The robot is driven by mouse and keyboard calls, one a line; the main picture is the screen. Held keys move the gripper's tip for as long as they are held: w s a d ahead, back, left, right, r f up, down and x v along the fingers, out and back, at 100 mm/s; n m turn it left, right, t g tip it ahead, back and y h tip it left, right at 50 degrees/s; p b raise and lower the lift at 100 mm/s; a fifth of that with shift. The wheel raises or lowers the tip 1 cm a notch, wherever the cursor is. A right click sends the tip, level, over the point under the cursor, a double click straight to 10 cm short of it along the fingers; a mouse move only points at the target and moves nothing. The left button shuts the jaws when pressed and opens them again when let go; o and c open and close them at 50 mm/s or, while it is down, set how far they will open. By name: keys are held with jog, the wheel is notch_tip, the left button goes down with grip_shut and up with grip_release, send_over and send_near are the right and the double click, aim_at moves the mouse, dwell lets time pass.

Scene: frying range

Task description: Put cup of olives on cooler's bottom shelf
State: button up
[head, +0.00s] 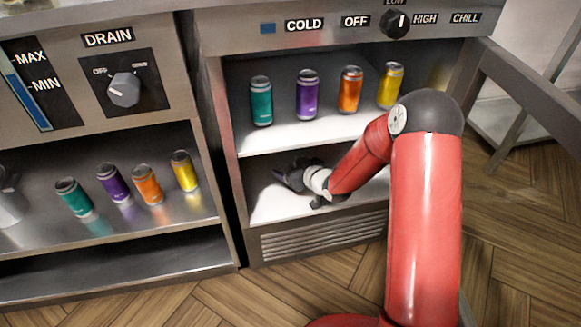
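The cooler (350,33) stands at the centre right with its door swung open to the right. Its bottom shelf (285,205) is bright white and shows no cans. My red arm reaches into the lower compartment, and my gripper (282,178) is just above the bottom shelf, toward its left side. The fingers are dark and small in the picture, so I cannot tell whether they are open or shut, or whether they hold anything. I cannot make out a cup of olives; my gripper and arm hide part of the shelf.
The cooler's upper shelf (285,140) holds several coloured cans. The open door (535,85) stands to the right of my arm. A metal unit at left has several cans on its shelf (100,240) and a silver container (8,207) at the edge.

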jog(key=shift+o, duration=0.2)
jog(key=shift+r, duration=0.1)
jog(key=shift+s+d+r, duration=0.1)
jog(key=shift+d+r, duration=0.05)
jog(key=s+d+r+m+g+h+p, duration=0.1)
jog(key=s+d+r+m+h, duration=0.3)
jog(key=s+d+r+h, duration=0.95)
jog(key=s+d+r+m+g+y, duration=0.1)
jog(key=s+d+r+m+y, duration=0.1)
jog(key=s+r, duration=0.4)
jog(key=s+d+r+m+g+y, duration=0.2)
jog(key=s+r, duration=0.3)
jog(key=s, duration=1.1)
jog(key=shift+s+d+r+g+y, duration=0.25)
jog(key=shift+d+r+g+y, duration=0.05)
jog(key=shift+r+y, duration=0.05)
